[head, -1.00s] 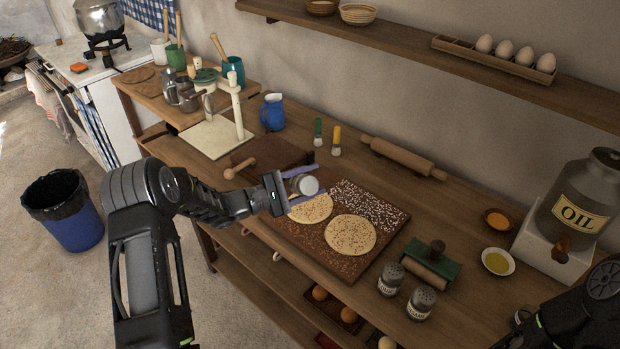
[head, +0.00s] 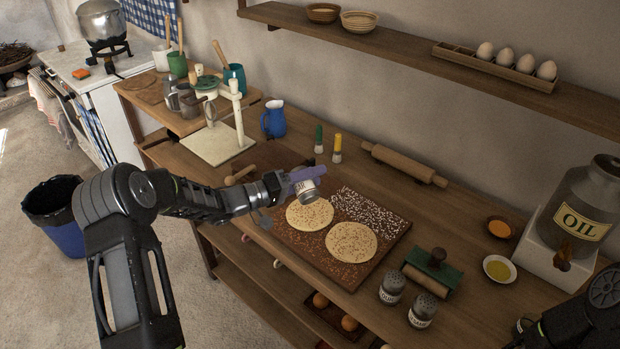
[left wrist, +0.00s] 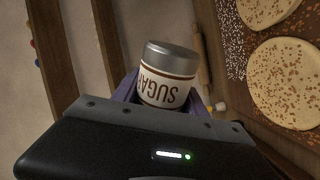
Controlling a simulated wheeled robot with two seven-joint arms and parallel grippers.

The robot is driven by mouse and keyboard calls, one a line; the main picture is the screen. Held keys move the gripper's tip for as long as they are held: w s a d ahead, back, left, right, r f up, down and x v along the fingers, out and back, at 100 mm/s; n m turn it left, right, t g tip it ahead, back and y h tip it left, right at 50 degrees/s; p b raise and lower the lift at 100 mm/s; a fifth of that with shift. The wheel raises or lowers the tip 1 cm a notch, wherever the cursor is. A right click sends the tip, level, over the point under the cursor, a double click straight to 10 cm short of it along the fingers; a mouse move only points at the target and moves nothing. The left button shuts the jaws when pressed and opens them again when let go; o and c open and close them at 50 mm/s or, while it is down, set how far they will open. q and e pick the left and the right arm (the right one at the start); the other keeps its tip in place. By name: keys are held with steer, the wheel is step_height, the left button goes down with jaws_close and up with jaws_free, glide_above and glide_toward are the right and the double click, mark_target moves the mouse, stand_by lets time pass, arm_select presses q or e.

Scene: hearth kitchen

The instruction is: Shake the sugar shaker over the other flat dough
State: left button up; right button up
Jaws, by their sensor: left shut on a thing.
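My left gripper (head: 300,186) is shut on the sugar shaker (head: 308,190), a small white jar with a grey metal lid. Its SUGAR label reads clearly in the left wrist view (left wrist: 168,88). The shaker is tilted in the jaws, above the far edge of the left flat dough (head: 309,215). The right flat dough (head: 351,243) lies beside it on the dark board (head: 330,272). Both doughs are pale rounds with brown specks. The shaker's lid holes cannot be made out. My right gripper is out of view; only part of that arm shows at the lower right.
White grains (head: 372,208) cover the board behind the right dough. Two labelled shakers (head: 393,288) and a green-based roller (head: 432,268) stand to the right.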

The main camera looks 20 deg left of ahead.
arm_select(q)
steer(key=shift+r+m, duration=0.1)
steer(key=shift+m, duration=0.3)
steer(key=m, duration=0.2)
steer(key=shift+s+d+r+m, duration=0.15)
steer(key=shift+s+r+m, duration=0.1)
steer(key=shift+m, duration=0.15)
steer(key=m+b, duration=0.2)
steer(key=b, duration=0.1)
steer(key=m+b, duration=0.3)
steer(key=b, duration=0.1)
steer(key=m+b, duration=0.3)
steer(key=shift+s+d+r, duration=0.2)
steer(key=shift+s+d, duration=0.05)
steer(key=shift+d, duration=0.1)
steer(key=shift+r+m+b, duration=0.4)
steer(key=shift+m+b, duration=0.2)
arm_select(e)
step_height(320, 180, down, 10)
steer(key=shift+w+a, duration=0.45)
arm_select(q)
steer(key=shift+s, duration=0.1)
